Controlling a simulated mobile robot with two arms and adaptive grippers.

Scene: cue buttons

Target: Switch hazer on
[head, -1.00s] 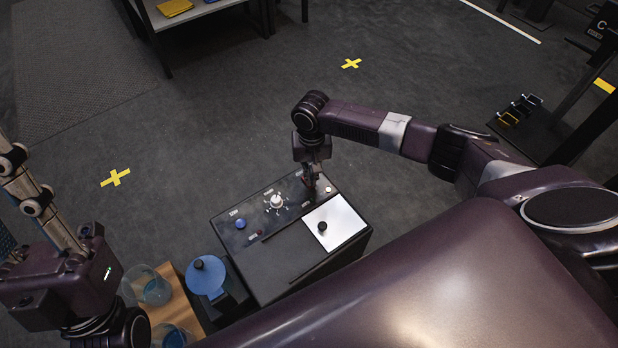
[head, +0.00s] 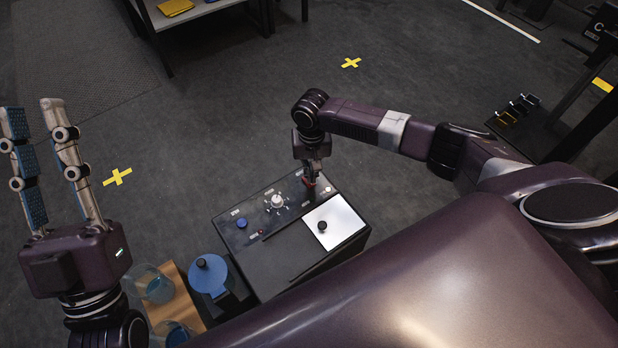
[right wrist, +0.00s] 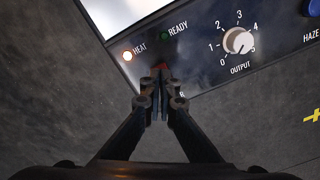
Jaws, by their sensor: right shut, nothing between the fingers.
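The hazer is a dark box (head: 285,262) whose control panel shows in both views. In the right wrist view my right gripper (right wrist: 160,78) is shut and empty, with its tips over a red part (right wrist: 161,66), probably a switch. The tips hide most of it and I cannot tell contact. A label beside it is mostly covered. The HEAT lamp (right wrist: 127,56) glows; the READY lamp (right wrist: 164,36) is dim green. In the head view my right gripper (head: 310,183) points down at the panel. My left gripper (head: 33,106) is open and empty at the far left.
The panel carries a white OUTPUT knob (right wrist: 238,41) and a blue HAZE button (head: 241,223). A white plate (head: 345,224) with a black knob tops the box. A blue-lidded container (head: 208,273) and clear vessels (head: 158,289) stand left.

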